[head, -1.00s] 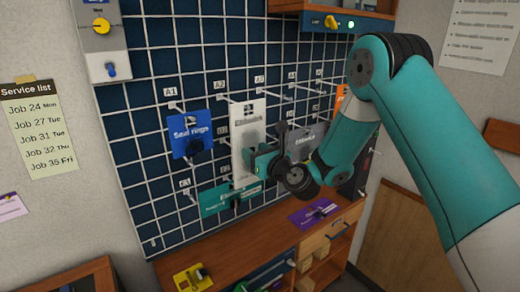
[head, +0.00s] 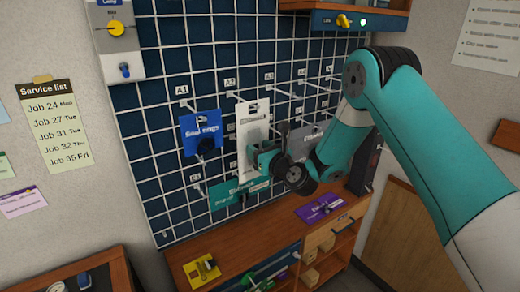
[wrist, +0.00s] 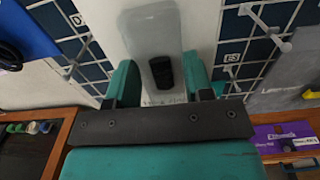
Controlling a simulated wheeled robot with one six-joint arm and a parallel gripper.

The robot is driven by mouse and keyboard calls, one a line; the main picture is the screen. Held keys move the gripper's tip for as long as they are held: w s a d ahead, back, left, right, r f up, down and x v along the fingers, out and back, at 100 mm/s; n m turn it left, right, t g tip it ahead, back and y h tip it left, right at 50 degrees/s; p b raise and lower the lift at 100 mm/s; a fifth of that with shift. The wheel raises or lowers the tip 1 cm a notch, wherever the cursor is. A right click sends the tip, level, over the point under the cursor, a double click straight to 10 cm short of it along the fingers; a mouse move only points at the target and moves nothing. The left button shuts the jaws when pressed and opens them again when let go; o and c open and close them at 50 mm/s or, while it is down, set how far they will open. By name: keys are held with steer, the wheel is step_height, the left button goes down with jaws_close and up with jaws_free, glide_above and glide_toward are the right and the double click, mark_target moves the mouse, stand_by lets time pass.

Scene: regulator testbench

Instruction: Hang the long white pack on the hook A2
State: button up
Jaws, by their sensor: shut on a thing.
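The long white pack (head: 254,125) hangs upright in front of the blue grid board. My gripper (head: 262,158) is shut on its lower part from the right. The wrist view shows the pack (wrist: 148,30) between the two fingers (wrist: 158,82), with a dark item inside its clear front. Hook A2, under its label (head: 230,82), sticks out from the board towards the pack's top edge. I cannot tell whether its tip is in the pack's hole. The pack's top is outside the wrist view.
A blue seal rings pack (head: 201,128) hangs close on the left under A1. A teal pack (head: 228,195) hangs below, a grey pack (head: 311,133) to the right. A purple pack (head: 319,207) and a yellow one (head: 202,269) lie on the wooden counter (head: 245,250).

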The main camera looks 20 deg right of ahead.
steer(key=o, duration=1)
